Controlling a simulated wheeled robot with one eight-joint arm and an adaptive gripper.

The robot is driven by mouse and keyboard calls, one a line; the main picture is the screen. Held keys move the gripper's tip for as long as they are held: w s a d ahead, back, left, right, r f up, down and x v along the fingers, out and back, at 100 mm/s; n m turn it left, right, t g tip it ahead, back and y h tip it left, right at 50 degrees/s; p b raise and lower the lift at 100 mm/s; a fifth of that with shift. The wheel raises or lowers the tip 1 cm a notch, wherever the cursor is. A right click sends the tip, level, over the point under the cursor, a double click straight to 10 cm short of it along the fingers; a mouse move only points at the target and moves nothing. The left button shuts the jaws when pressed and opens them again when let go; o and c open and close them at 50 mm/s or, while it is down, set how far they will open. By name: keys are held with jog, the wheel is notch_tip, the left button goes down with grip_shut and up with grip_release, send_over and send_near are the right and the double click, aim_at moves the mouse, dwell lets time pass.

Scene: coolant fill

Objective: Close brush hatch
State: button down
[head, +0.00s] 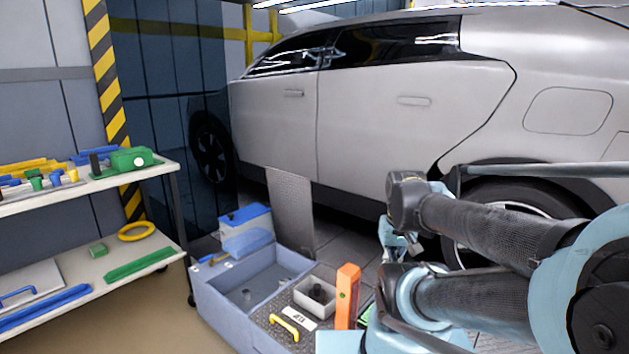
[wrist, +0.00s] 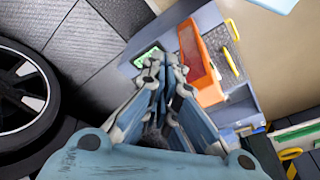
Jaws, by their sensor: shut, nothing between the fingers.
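A grey textured panel (head: 291,212) stands upright and open at the back right edge of the blue-grey bin unit (head: 222,308); it looks like the hatch lid, though no label confirms this. A flat textured top with a yellow handle (head: 285,327) covers the unit's front right part. My gripper (head: 398,246) is to the right of the unit, in front of the car, with its fingers closed and empty. In the wrist view the closed fingers (wrist: 165,66) point toward a green item (wrist: 148,57) and the orange upright block (wrist: 199,62). The upright panel cannot be made out there.
A white open box (head: 315,296) with a dark cylinder and the orange block (head: 347,296) stand on the unit's top. A grey car (head: 380,120) fills the back. A shelf rack (head: 90,185) with coloured tools stands at left. Bare floor lies between rack and unit.

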jog(key=w+a+r+m+y, duration=0.1)
jog(key=w+a+r+y, duration=0.25)
jog(key=w, duration=0.65)
jog(key=w+a+r+t+y, duration=0.15)
jog(key=w+a+r, duration=0.35)
jog(key=w, duration=0.6)
jog(key=w+a+r+m+y, duration=0.1)
jog(key=w+a+r+y, duration=0.25)
jog(key=w, duration=0.65)
jog(key=w+d+f+m+t+y, duration=0.15)
jog(key=w+f+y, duration=0.25)
jog(key=w, duration=1)
jog(key=w+f+t+y, duration=0.2)
jog(key=w+f+y, duration=0.25)
jog(key=w, duration=1.05)
jog(key=a+h, duration=0.1)
jog(key=a, duration=1)
jog(key=shift+w+a+f, duration=0.4)
jog(key=shift+w, duration=0.05)
